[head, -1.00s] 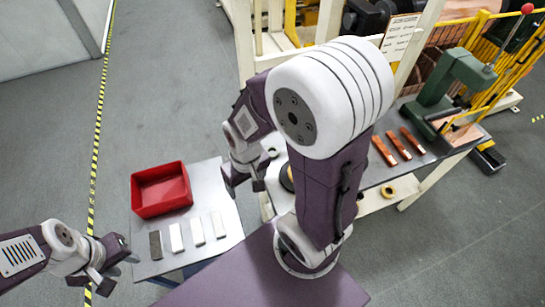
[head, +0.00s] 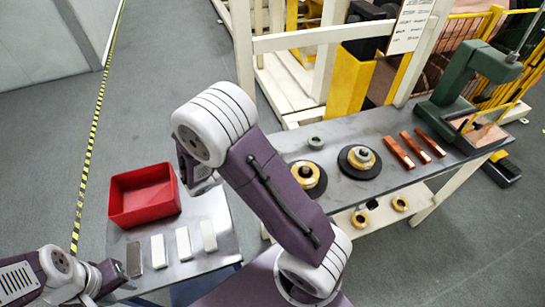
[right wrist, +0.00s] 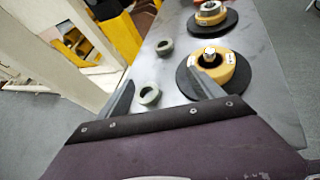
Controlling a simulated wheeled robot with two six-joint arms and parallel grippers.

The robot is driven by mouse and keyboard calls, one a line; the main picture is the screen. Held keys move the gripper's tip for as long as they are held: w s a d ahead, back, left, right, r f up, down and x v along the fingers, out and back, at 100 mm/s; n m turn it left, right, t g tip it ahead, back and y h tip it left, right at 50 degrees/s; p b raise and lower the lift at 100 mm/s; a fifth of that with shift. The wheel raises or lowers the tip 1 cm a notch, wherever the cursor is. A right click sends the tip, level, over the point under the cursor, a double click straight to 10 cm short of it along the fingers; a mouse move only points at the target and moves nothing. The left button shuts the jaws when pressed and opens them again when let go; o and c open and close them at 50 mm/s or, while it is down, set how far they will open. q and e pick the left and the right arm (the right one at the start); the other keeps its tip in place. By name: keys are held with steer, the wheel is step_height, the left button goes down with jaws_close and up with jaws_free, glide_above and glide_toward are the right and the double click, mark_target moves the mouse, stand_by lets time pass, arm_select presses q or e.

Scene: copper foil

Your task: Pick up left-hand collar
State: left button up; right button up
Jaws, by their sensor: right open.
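In the right wrist view, a loose grey collar (right wrist: 149,95) lies on the metal bench, between and just beyond the fingertips of my open, empty right gripper (right wrist: 163,90). A second loose grey collar (right wrist: 165,47) lies farther off; one loose collar also shows in the head view (head: 316,142). The nearer black disc with a brass hub (right wrist: 213,68) has a bare silver shaft, and my right finger overlaps it in the picture. The right gripper is mostly hidden by my arm in the head view. My left gripper (head: 110,276) is at the lower left; its jaws are unclear.
The other disc and brass hub (head: 359,160) carries a grey ring. Copper bars (head: 398,152) and a green press (head: 468,78) stand right of it. Brass rings (head: 400,204) lie on the lower shelf. A red bin (head: 143,212) and several flat bars (head: 183,244) occupy the left table.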

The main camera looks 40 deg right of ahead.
mark_target(275, 150)
steer(key=w+f+n, duration=0.1)
steer(key=f, duration=0.1)
steer(key=w+f+n+t, duration=0.2)
steer(key=w+f, duration=0.1)
steer(key=shift+a+f+n+b, duration=0.3)
steer(key=shift+n, duration=0.1)
steer(key=x, duration=0.4)
steer(key=shift+d+r, duration=0.2)
steer(key=shift+d, duration=0.05)
steer(key=shift+w+d+f, duration=0.15)
steer(key=shift+d+f, duration=0.05)
steer(key=shift+d, duration=0.2)
steer(key=shift+a+r, duration=0.1)
steer(key=shift+c, duration=1.2)
jaws_close()
step_height(275, 150, up, 10)
steer(key=p, duration=0.1)
steer(key=shift+p, duration=0.35)
